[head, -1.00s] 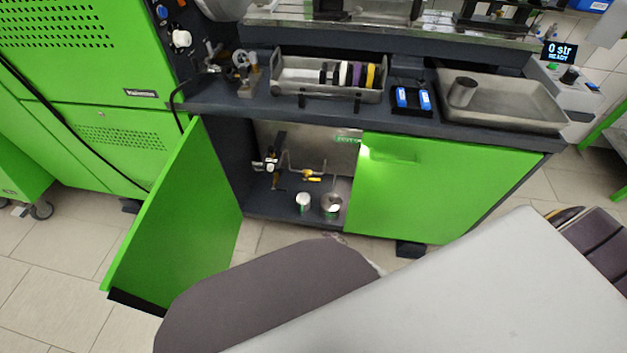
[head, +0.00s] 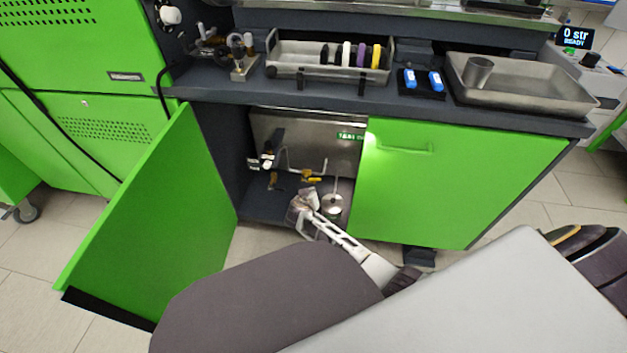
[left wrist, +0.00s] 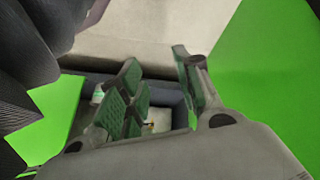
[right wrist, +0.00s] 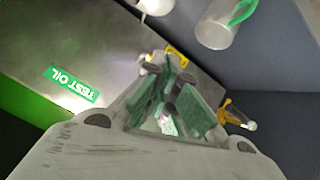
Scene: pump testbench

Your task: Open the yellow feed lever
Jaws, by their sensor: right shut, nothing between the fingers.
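Two yellow levers sit on the pipework inside the open cabinet. In the right wrist view, one yellow lever (right wrist: 236,114) lies right of the fingers and a yellow part (right wrist: 178,56) shows beyond the fingertips. I cannot tell which is the feed lever. My right gripper (head: 302,204) is shut and empty at the cabinet opening; its fingers (right wrist: 168,92) appear apart from the levers. My left gripper (left wrist: 158,88) is open and empty, outside the head view.
The green door (head: 150,215) stands open at left; the other door (head: 460,185) is closed. A round container (head: 333,206) stands on the cabinet floor beside my right gripper. A TEST OIL label (right wrist: 73,84) marks the back panel.

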